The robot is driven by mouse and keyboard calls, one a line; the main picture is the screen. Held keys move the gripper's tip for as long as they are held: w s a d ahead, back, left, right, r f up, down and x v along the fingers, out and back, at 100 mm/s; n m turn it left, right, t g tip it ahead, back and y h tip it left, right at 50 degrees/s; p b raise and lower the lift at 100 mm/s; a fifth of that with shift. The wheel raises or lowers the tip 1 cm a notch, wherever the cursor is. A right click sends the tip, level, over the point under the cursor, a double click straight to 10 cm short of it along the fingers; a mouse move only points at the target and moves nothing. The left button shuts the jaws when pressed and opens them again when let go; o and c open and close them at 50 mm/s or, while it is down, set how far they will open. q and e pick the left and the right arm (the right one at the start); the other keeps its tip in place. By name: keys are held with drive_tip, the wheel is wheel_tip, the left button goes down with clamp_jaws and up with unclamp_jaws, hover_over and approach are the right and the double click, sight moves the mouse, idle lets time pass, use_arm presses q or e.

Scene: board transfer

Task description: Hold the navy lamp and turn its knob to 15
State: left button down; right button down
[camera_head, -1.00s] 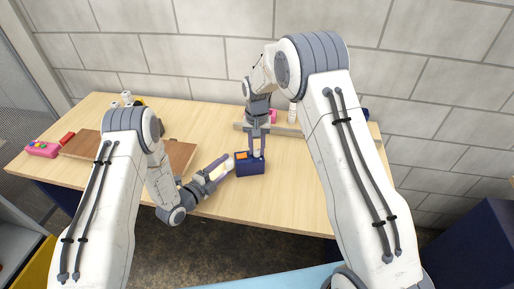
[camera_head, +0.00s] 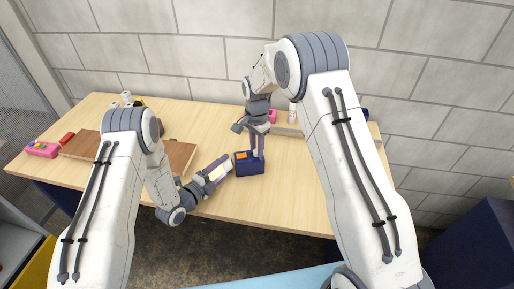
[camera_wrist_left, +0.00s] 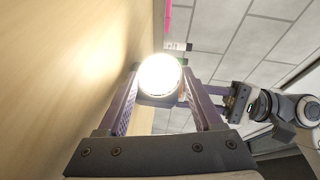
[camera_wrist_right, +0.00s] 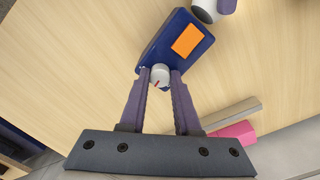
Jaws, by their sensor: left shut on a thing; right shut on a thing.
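The navy lamp (camera_head: 250,169) is a navy box near the table's front edge, with an orange panel (camera_wrist_right: 187,40) on top. Its small white knob (camera_wrist_right: 159,76) has a red mark and sits between the fingertips of my right gripper (camera_wrist_right: 160,78), which is shut on it from above. I cannot read any number. A bright, lit round lamp face (camera_wrist_left: 159,75) is between the fingers of my left gripper (camera_wrist_left: 160,85). That gripper is shut on this part of the lamp, at the left of the box in the head view.
Behind the lamp are a beige bar (camera_head: 287,131), a pink block (camera_head: 272,116) and a white bottle (camera_head: 292,112). A brown board (camera_head: 181,156) lies at left, with a pink item (camera_head: 42,149) and red block (camera_head: 67,138) beyond. The table right of the lamp is clear.

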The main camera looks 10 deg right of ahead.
sight(256, 151)
use_arm(q)
drive_tip(key=shift+d+r, duration=0.2)
drive_tip(key=shift+d, duration=0.05)
use_arm(e)
drive_tip(key=shift+a+m, duration=0.2)
drive_tip(key=shift+m, duration=0.1)
drive_tip(key=c, duration=0.9)
unclamp_jaws()
use_arm(q)
drive_tip(key=shift+a+f, duration=0.1)
drive_tip(key=shift+a, duration=0.05)
use_arm(e)
drive_tip(key=shift+d, duration=0.15)
drive_tip(key=shift+r, duration=0.15)
wheel_tip(256, 151, up, 12)
use_arm(q)
unclamp_jaws()
use_arm(e)
drive_tip(key=shift+f, duration=0.2)
